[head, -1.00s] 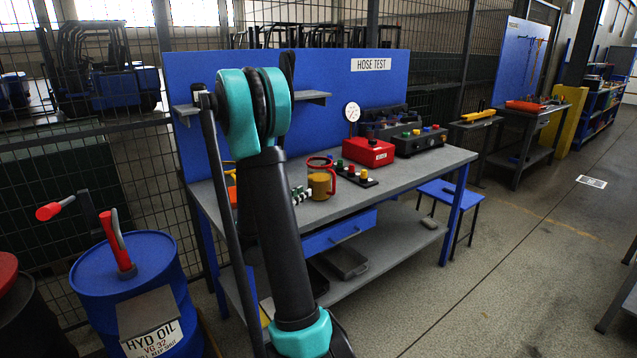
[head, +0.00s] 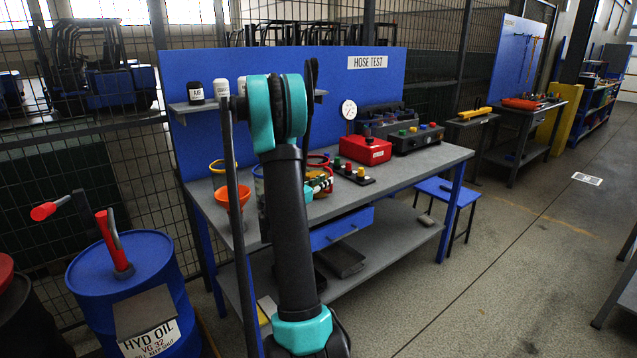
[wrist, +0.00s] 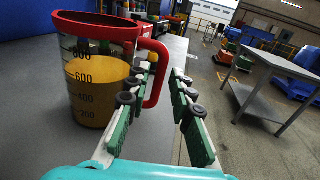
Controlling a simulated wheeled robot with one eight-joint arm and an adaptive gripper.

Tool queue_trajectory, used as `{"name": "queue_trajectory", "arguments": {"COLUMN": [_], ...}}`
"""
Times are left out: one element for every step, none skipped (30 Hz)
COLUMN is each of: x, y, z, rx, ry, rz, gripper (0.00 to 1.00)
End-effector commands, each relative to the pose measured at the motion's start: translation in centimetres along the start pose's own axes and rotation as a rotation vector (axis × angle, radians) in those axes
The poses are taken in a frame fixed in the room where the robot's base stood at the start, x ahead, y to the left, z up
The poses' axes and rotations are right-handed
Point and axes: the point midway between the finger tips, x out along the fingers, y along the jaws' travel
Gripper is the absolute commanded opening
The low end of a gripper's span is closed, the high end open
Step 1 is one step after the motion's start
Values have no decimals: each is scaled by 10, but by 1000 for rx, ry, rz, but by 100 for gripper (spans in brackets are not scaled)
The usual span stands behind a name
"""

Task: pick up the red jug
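The red jug (wrist: 95,85) is a clear measuring jug with a red rim, a red handle and dark volume marks. It stands upright on the grey bench and holds something yellow. The handle shows between the fingertips, partly hidden by the left finger. I cannot tell whether a finger touches it.
An orange funnel (head: 232,196) is left of my arm. A blue back panel (head: 330,100) rises behind the bench. Open floor lies to the right.

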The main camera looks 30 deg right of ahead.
Motion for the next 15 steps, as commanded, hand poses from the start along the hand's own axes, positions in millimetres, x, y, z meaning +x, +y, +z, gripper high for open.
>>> {"name": "queue_trajectory", "arguments": {"x": [7,10,16,21,25,31,35,38,42,43,44,44,44,44,44], "y": [-1,-2,-2,-3,-4,-3,-3,-3,-3,-3,-3,-3,-2,-2,-2], "z": [-2,-4,-6,-8,-9,-8,-8,-8,-8,-8,-8,-8,-8,-8,-8], "rx": [0,0,0,0,0,0,0,0,0,0,0,0,0,0,0], "ry": [0,0,0,0,0,0,0,0,0,0,0,0,0,0,0], "rz": [-3,-3,-3,-3,-4,-3,-2,-2,-2,-2,-1,-1,-1,0,0], "gripper": [22,22,22,22,22,22,22,22,22,22,22,22,22,22,22]}}
